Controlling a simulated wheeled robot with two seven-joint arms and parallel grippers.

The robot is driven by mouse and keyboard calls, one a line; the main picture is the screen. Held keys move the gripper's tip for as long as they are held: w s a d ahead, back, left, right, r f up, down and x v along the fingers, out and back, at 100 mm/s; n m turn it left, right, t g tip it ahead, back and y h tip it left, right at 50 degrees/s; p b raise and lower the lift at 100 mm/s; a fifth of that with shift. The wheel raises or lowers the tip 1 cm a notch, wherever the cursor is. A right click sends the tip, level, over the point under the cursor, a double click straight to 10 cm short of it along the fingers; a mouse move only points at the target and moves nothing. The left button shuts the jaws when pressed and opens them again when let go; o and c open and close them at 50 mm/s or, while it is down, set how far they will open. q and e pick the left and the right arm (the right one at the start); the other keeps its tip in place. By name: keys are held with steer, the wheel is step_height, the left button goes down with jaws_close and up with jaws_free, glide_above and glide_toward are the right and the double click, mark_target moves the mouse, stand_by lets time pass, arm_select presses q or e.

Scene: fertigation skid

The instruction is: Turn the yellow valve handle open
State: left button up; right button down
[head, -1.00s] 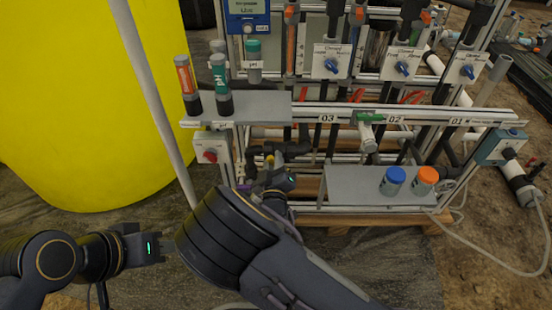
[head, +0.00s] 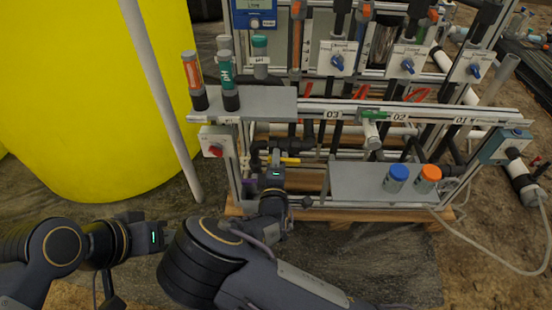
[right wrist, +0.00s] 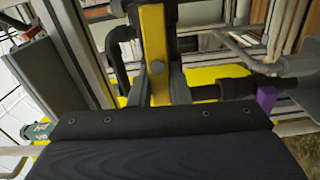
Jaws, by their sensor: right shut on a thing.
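The yellow valve handle (head: 290,160) shows in the head view as a short bar low in the skid frame, beside black pipework. In the right wrist view the handle (right wrist: 154,45) is a long flat yellow bar running from the top edge down between my fingers. My right gripper (head: 270,172) is shut on the handle; its dark fingers (right wrist: 158,88) stand on both sides of the bar in the wrist view. The gripper hides part of the handle and the valve body. My left gripper (head: 166,238) hangs at lower left, away from the skid; its finger gap is unclear.
A grey shelf (head: 262,103) with bottles overhangs on the left, above a red-knobbed box (head: 214,143). A lower grey shelf (head: 350,183) with blue- and orange-capped jars is right of my gripper. A pale post (head: 160,95) and yellow tank (head: 80,90) stand left.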

steer(key=shift+f+n, duration=0.15)
steer(key=shift+n, duration=0.25)
steer(key=c, duration=1.4)
jaws_free()
steer(key=shift+o, duration=0.2)
steer(key=s+p, duration=0.2)
steer(key=s, duration=0.6)
steer(key=shift+w, duration=0.1)
